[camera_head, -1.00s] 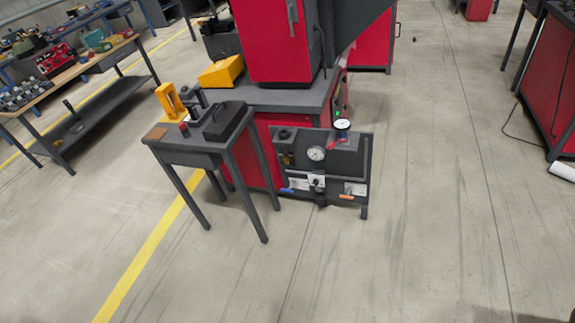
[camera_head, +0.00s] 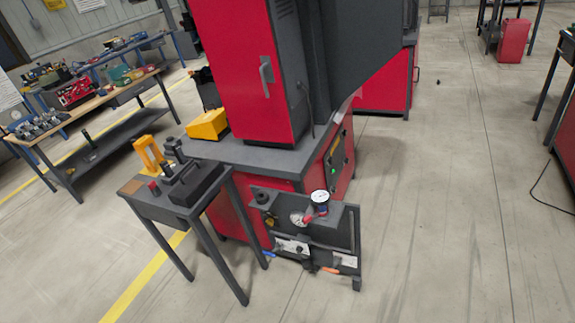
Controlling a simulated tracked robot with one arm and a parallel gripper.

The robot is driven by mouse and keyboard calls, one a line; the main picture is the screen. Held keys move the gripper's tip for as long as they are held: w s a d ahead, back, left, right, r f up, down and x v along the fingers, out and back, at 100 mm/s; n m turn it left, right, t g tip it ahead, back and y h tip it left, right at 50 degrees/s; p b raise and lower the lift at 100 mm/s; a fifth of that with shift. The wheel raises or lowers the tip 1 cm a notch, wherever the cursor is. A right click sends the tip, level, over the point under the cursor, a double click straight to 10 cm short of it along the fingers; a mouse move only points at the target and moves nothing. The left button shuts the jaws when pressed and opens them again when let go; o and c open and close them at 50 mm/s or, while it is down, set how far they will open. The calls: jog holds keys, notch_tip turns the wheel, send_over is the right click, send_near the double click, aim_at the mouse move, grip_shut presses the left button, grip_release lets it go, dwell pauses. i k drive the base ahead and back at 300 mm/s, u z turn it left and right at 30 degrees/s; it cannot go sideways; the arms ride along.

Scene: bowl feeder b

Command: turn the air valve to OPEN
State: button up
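The air unit is a dark grey panel (camera_head: 336,228) low at the front of the red machine, right of a small grey table. It carries a round white gauge (camera_head: 298,218) on its face and another gauge (camera_head: 319,197) on top with a red part beside it. Low on the panel are a blue handle (camera_head: 270,254) at the left and an orange handle (camera_head: 331,270) at the right, with white labels near them. The labels are too small to read, so I cannot tell which handle is the air valve or its position. My gripper is not in view.
The small grey table (camera_head: 158,208) holds a dark box, a red knob and a yellow frame. The red machine (camera_head: 235,75) rises behind the panel. A workbench (camera_head: 100,100) with tools stands at the left. Open concrete floor (camera_head: 430,220) lies in front and right.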

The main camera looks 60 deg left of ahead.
aim_at(270, 222)
jog(key=i, duration=1.45)
jog(key=u, duration=3.15)
jog(key=i, duration=0.6)
jog(key=z, duration=0.05)
jog(key=k, duration=0.55)
jog(key=u, duration=0.1)
